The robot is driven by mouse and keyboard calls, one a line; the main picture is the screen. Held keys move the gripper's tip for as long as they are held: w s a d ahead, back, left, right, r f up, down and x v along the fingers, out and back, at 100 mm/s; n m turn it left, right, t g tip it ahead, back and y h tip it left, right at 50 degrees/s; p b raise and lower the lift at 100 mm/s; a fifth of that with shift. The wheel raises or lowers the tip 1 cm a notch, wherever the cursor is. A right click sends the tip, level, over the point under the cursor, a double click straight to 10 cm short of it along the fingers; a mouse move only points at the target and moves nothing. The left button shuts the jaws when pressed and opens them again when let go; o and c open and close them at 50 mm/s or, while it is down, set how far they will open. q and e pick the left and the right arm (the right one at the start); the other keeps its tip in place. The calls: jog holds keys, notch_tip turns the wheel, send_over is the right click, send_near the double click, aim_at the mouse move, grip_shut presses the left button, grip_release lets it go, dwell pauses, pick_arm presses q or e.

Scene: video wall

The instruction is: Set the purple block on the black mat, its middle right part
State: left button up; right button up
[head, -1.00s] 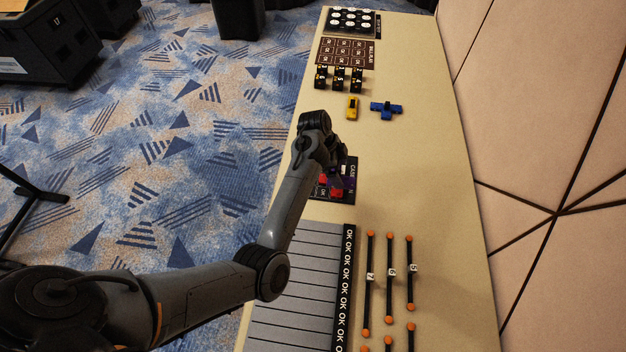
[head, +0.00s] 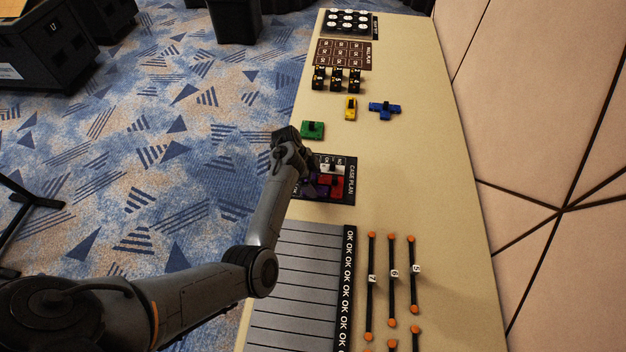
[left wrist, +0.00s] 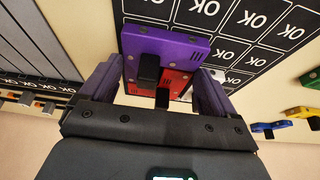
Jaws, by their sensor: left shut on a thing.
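The black mat (head: 351,184), labelled CASE PLAN with OK cells, lies on the beige table. A white block (head: 330,168) and a red block (head: 337,183) are on it. My left gripper (head: 309,180) is over the mat's left part. In the left wrist view, the left gripper (left wrist: 160,72) is shut on the purple block (left wrist: 175,45), which has a black knob. The red block (left wrist: 174,81) shows just below it between the fingers. I cannot tell whether the purple block touches the mat. My arm partly hides the mat's left side. My right gripper is not in view.
A green block (head: 313,130), a yellow block (head: 351,108) and a blue block (head: 385,109) stand beyond the mat. A grey slatted panel (head: 297,285) and orange-ended rods (head: 391,285) lie nearer. The table right of the mat is clear.

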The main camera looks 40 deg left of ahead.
pick_arm(q)
jog(key=shift+f, duration=0.1)
jog(key=shift+f, duration=0.15)
jog(key=o, duration=0.8)
